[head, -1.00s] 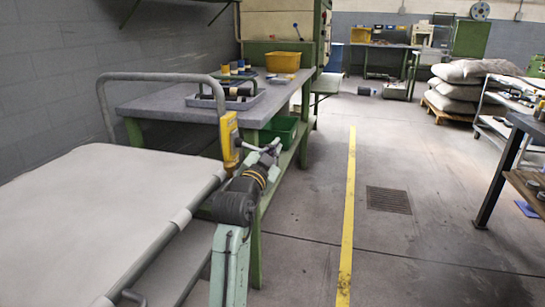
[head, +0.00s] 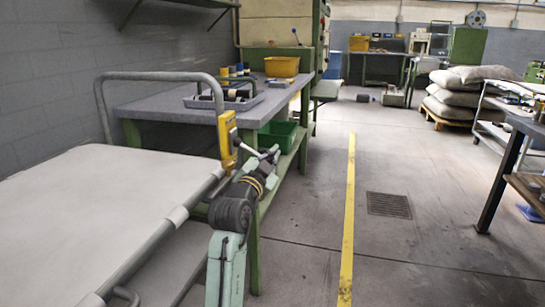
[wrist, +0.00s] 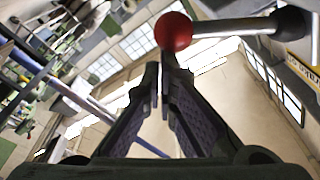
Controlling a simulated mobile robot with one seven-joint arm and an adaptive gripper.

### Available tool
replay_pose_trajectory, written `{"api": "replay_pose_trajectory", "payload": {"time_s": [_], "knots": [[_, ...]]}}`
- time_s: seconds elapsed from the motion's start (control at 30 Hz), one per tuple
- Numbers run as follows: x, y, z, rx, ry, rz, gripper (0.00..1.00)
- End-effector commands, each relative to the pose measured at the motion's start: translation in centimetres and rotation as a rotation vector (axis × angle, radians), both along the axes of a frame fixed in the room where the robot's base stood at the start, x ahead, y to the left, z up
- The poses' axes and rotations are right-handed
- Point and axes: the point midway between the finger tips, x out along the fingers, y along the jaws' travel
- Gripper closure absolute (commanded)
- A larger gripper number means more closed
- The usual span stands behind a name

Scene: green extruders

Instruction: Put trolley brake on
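The trolley (head: 182,216) has a pale flat deck and a grey tubular handle (head: 160,76) at the left. A yellow brake box (head: 228,138) is fixed to the handle's near upright; its edge shows at the right of the wrist view (wrist: 307,66). Its metal lever (wrist: 235,26) ends in a red ball knob (wrist: 173,31). My gripper (head: 272,154) is beside the box, partly hidden by my arm in the head view. In the wrist view my gripper's fingertips (wrist: 161,62) are close together with nothing between them, just below the knob. I cannot tell whether they touch it.
A green-framed workbench (head: 180,100) stands behind the trolley, with a yellow bin (head: 282,66) on it and a green crate (head: 277,135) below. Sacks on a pallet (head: 455,95) and a dark table (head: 515,165) are at the right. The floor around the yellow line (head: 348,215) is clear.

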Motion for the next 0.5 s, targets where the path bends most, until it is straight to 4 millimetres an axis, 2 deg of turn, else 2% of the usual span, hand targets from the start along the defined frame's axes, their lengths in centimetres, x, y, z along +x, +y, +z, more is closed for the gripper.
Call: {"api": "replay_pose_trajectory", "payload": {"time_s": [0.17, 0.37, 0.4, 0.5], "knots": [[0.2, -0.4, 0.7, 0.000, 0.002, 0.000, 1.00], [0.9, -2.3, 4.1, 0.002, -0.001, 0.000, 1.00], [-0.1, -1.5, 2.9, -0.002, 0.000, 0.006, 1.00], [-2.5, -0.5, 2.5, -0.002, -0.001, 0.005, 1.00]]}}
